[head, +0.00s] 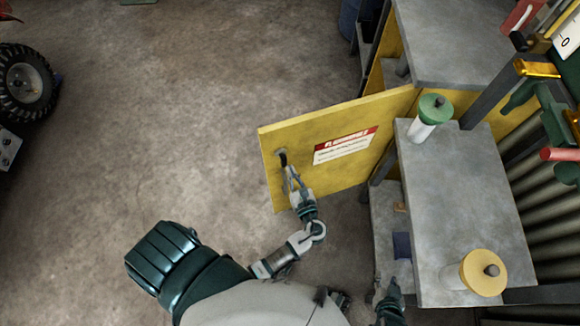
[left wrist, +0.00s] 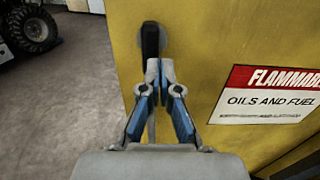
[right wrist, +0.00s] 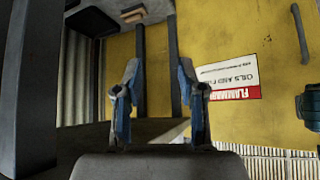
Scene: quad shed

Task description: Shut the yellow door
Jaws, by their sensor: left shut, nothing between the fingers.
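The yellow door (head: 300,152) stands open, swung out from the grey and yellow cabinet at right. It carries a red and white flammables label (head: 345,146) and a black handle (head: 283,158) near its free edge. The door fills much of the left wrist view (left wrist: 215,50), with the handle (left wrist: 150,40) upright ahead of the fingers. My left gripper (left wrist: 159,68) is shut and empty, its tips at the lower end of the handle; I cannot tell whether they touch. My right gripper (right wrist: 160,80) is open and empty, low beside the shelves, with the door's label (right wrist: 228,82) beyond it.
A grey bench top (head: 460,200) at right holds a green-lidded jar (head: 430,115) and a yellow-lidded jar (head: 480,272). Another grey top (head: 455,40) lies behind the door. A wheeled vehicle (head: 25,82) stands at far left. The concrete floor left of the door is clear.

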